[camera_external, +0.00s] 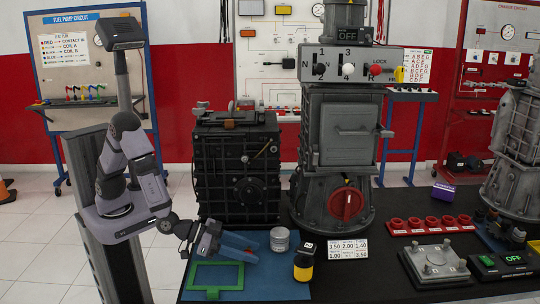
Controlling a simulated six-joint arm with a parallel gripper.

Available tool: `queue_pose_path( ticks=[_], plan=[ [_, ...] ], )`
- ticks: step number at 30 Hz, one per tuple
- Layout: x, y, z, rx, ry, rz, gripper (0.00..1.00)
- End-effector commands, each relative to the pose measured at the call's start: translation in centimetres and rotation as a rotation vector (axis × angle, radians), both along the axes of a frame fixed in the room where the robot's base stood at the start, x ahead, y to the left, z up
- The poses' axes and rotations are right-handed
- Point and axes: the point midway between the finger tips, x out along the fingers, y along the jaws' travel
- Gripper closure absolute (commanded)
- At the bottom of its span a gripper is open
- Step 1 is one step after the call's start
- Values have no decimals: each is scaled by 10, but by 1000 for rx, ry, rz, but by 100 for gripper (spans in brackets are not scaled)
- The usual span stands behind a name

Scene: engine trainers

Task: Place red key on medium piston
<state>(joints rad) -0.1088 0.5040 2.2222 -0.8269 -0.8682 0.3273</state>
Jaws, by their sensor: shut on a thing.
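My gripper (246,250) is low over the left part of the blue mat, its blue fingers pointing right. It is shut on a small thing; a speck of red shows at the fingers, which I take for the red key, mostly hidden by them. A grey metallic cylinder (280,240) stands on the mat to the right of the gripper, apart from it. I cannot tell whether this is the medium piston; no other piston is clear in this view.
A green frame (216,264) lies on the blue mat (275,285) below the gripper. A black and yellow bottle (304,262) stands right of it. A number card (347,249), a red row of holders (432,225) and a grey plate (436,264) are farther right. Tall machines (237,170) stand behind.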

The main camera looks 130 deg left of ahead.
Motion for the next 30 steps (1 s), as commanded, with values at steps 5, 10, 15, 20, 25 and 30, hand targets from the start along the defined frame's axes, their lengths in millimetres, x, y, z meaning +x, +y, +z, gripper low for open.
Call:
queue_pose_path(
  ticks=[5, 10, 15, 20, 25, 30],
  plan=[
    [0, 0, 34, 0, -7, 0, 83],
    [0, 0, 61, 0, -4, 0, 83],
    [0, 0, 78, 0, -3, 0, 83],
    [0, 0, 82, 0, 0, -1, 83],
    [0, 0, 82, 0, 0, 0, 83],
    [0, 2, 86, 0, -3, 30, 83]
  ],
)
